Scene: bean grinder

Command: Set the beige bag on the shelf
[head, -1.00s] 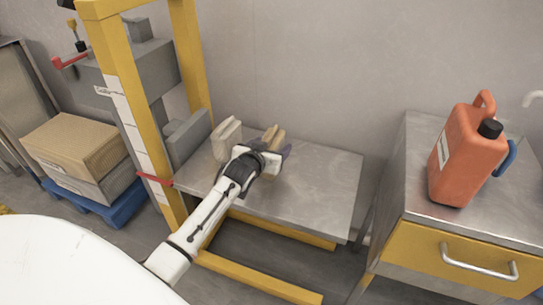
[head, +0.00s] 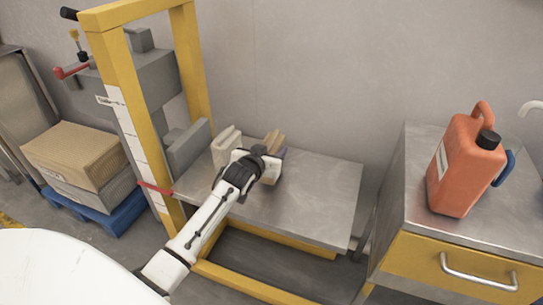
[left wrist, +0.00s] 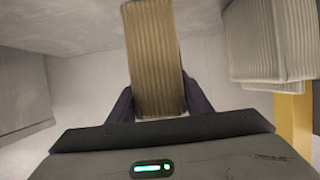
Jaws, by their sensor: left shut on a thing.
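The beige bag (head: 273,143) is a tan, ribbed upright block in the head view, above the left part of the metal shelf (head: 315,195). My left gripper (head: 270,163) is shut on it, with the dark fingers on either side. In the left wrist view the beige bag (left wrist: 154,60) stands between the fingers. Whether its bottom touches the shelf is hidden by my gripper and arm. My right gripper is in neither view.
A paler cream bag (head: 226,146) stands on the shelf to the left. A yellow frame (head: 120,95) rises at the shelf's left end. The shelf's right part is clear. An orange canister (head: 466,165) stands on a metal cabinet (head: 480,230) at right.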

